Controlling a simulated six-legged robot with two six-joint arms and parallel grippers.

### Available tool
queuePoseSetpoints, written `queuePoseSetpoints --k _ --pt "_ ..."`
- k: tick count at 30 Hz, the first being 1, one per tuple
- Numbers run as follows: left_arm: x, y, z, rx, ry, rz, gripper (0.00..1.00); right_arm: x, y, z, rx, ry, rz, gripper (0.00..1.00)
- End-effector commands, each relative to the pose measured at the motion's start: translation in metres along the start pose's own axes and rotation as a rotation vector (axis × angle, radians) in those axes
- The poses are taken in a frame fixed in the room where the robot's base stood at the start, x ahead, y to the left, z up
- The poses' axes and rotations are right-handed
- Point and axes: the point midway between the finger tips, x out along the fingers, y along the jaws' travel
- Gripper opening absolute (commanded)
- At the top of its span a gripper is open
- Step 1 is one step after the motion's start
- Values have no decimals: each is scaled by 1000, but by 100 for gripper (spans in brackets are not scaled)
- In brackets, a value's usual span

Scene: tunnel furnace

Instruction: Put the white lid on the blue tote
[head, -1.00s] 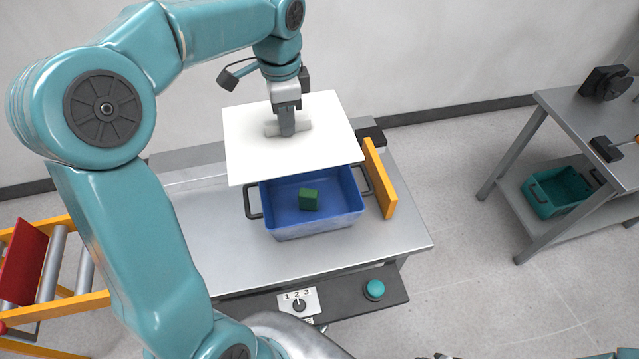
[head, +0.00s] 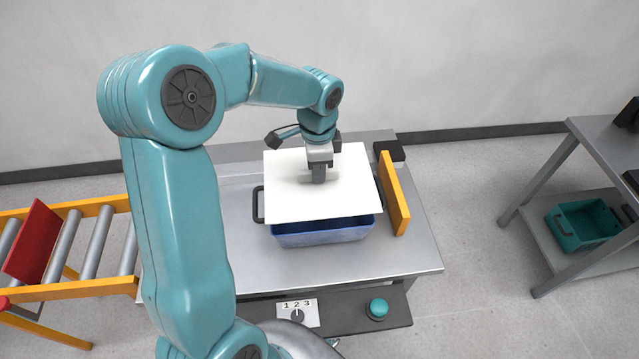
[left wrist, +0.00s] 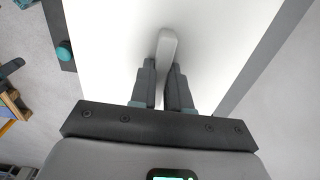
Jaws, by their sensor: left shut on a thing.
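The white lid (head: 290,195) is a flat square panel held level over the blue tote (head: 322,234) on the metal table. It covers most of the tote's opening; the tote's front wall and left handle show below it. I cannot tell whether the lid touches the rim. My left gripper (head: 319,175) points down and is shut on the lid's handle bar. In the left wrist view both fingers of the left gripper (left wrist: 164,90) flank the pale handle (left wrist: 167,50), with the white lid (left wrist: 110,50) filling the picture behind. My right gripper is not in view.
An orange guide plate (head: 394,193) stands just right of the tote on the metal table (head: 205,235). A control panel with a dial and a teal button (head: 377,309) is at the front. A roller conveyor (head: 90,245) is at left. A teal tote (head: 585,226) sits on a shelf at right.

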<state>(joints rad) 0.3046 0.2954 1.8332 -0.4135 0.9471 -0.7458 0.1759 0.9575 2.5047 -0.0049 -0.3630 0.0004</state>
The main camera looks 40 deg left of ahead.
Motion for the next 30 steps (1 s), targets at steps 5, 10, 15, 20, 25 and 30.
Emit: queuePoseSetpoints --k 5,10,15,20,25,30 --pt "17 0 -1 0 -1 0 0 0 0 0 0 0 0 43" --pt "45 0 -2 0 -2 2 0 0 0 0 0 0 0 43" --pt "56 -1 -3 1 1 -2 0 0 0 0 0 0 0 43" --pt "55 -1 -3 0 1 -2 0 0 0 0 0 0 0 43" --pt "60 -1 -3 0 1 -2 0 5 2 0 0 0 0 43" --pt "59 0 -3 0 1 -1 42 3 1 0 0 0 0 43"
